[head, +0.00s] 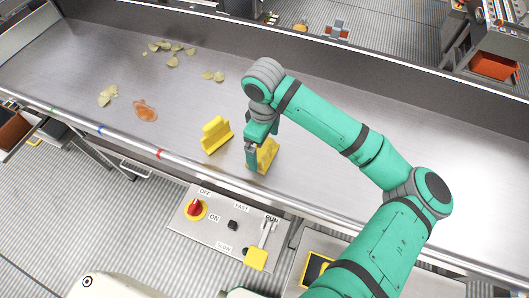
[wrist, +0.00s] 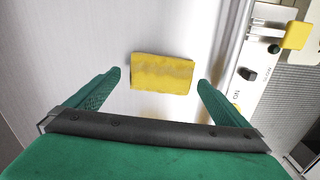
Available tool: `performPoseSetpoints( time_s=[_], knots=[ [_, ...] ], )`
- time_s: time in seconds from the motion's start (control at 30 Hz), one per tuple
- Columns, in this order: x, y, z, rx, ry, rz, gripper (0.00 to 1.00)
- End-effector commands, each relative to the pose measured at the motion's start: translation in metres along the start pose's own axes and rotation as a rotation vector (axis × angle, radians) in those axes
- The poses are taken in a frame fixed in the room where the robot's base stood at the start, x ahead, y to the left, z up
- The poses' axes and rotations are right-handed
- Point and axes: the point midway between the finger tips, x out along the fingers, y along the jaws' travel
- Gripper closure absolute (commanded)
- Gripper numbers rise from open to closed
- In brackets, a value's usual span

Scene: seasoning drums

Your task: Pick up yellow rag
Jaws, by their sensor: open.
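A yellow rag (head: 267,156) lies on the grey metal belt surface near its front edge, partly hidden by my gripper in the head view. In the wrist view the yellow rag (wrist: 162,73) is a flat rectangle with a mottled texture, seen between and beyond the fingertips. My gripper (head: 252,155) points down at the rag's left side. In the wrist view my gripper (wrist: 160,79) has its two green fingers wide apart, with a visible gap on each side of the rag. I cannot tell the exact height above it.
Another yellow folded-looking item (head: 216,135) stands just left of my gripper. An orange patch (head: 146,111) and several pale chips (head: 172,62) lie farther left. A front rail (head: 160,154) and a control panel (head: 222,225) with switches are near. The belt's right side is clear.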

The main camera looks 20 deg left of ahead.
Motion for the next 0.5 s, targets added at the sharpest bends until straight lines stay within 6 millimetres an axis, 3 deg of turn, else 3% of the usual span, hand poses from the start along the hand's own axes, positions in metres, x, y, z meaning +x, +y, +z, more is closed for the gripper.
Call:
performPoseSetpoints(
  time_s=[0.2,0.5],
  knots=[
    [0.026,-0.002,-0.003,-0.009,0.0,-0.001,0.0],
    [0.03,0.0,0.001,-0.002,0.0,0.0,0.0]
  ],
)
